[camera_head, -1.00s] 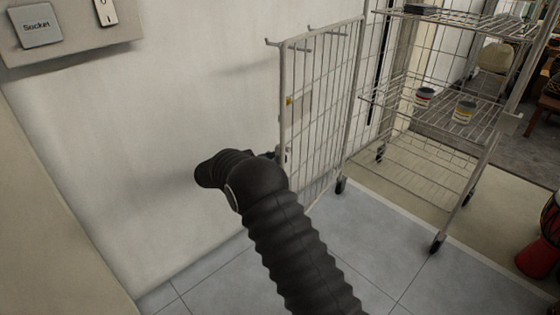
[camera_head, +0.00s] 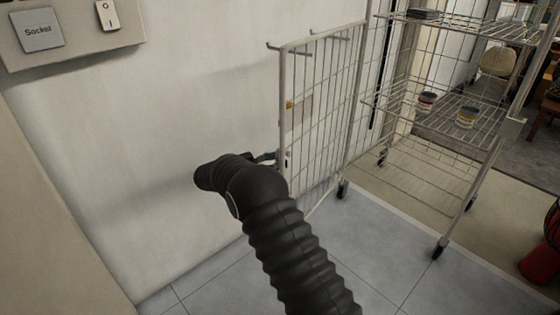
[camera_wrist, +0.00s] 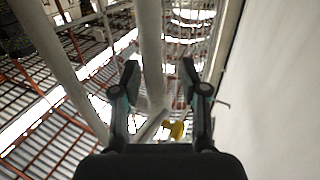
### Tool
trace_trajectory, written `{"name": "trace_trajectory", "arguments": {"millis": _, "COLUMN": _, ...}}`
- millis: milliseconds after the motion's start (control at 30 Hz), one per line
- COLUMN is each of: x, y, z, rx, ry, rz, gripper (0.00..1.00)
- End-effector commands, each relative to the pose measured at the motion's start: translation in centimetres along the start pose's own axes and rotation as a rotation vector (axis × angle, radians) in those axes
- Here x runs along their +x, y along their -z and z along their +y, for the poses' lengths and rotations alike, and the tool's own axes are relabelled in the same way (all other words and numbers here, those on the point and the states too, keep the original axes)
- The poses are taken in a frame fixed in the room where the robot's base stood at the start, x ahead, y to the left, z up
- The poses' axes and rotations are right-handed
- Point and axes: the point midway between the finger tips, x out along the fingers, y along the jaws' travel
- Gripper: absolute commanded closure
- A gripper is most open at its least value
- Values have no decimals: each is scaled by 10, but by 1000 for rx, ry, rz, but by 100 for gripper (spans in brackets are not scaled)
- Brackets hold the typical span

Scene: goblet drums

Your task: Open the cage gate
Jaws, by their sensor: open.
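The cage gate (camera_head: 282,100) is a grey wire-mesh panel on the left of a wire trolley cage, standing out from it toward the wall. Its outer post also shows in the wrist view (camera_wrist: 150,45), running up between my fingertips. My gripper (camera_head: 268,158) is at the gate's outer edge, low on the post, partly hidden behind my dark ribbed arm. In the wrist view my gripper (camera_wrist: 160,70) is open, with one finger on each side of the post. I cannot tell whether either finger touches it. A yellow part (camera_wrist: 174,130) shows below the post.
A white wall (camera_head: 180,130) is close on the left, with a socket panel (camera_head: 75,35). A red drum (camera_head: 541,262) is at the right edge. Tiled floor in front is clear.

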Motion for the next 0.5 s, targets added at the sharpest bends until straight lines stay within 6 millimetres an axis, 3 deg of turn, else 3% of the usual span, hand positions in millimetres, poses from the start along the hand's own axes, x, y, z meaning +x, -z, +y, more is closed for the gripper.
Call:
{"name": "trace_trajectory", "arguments": {"millis": 167, "x": -12, "y": 0, "z": -1, "rx": 0, "ry": 3, "rz": -1, "gripper": 57}}
{"name": "trace_trajectory", "arguments": {"millis": 500, "x": -75, "y": -1, "z": 0, "rx": 0, "ry": 2, "rz": 1, "gripper": 57}}
